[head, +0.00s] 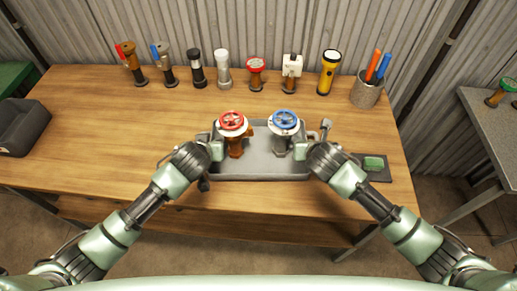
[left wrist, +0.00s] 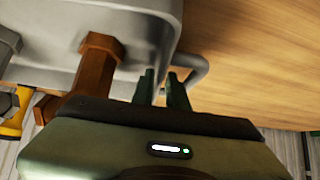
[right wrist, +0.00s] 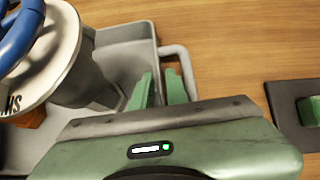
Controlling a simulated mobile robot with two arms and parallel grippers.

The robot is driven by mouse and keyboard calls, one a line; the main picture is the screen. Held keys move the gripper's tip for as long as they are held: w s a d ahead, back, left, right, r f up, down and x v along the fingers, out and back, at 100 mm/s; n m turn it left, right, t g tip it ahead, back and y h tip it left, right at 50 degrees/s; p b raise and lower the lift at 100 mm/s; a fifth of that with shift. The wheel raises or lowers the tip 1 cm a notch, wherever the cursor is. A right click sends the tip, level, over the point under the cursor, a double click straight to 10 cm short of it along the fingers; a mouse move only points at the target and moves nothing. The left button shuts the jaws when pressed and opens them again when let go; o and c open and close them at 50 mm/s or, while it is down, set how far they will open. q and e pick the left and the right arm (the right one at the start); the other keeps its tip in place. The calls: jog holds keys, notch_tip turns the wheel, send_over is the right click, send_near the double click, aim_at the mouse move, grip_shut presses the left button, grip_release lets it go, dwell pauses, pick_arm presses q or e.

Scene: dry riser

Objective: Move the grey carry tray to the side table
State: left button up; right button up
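The grey carry tray (head: 262,163) lies on the wooden workbench, with a red-wheeled valve (head: 233,123) and a blue-wheeled valve (head: 284,122) standing in it. My left gripper (head: 213,150) is at the tray's left end; in the left wrist view its fingers (left wrist: 161,88) are apart beside the tray's handle loop (left wrist: 197,72). My right gripper (head: 308,150) is at the right end; in the right wrist view its fingers (right wrist: 161,88) are apart beside the other handle (right wrist: 187,65). Neither visibly pinches a handle. A grey side table (head: 487,125) stands at the right edge.
A dark mat (head: 381,175) with a green block (head: 373,163) lies right of the tray. A green-topped fitting (head: 499,97) stands on the side table. A floor gap separates the tables.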

pick_arm(q)
jog(key=shift+w+f, duration=0.2)
pick_arm(e)
jog(key=shift+w+f, duration=0.15)
jog(key=shift+f, duration=0.05)
pick_arm(q)
grip_shut()
pick_arm(e)
grip_shut()
dwell(0.9)
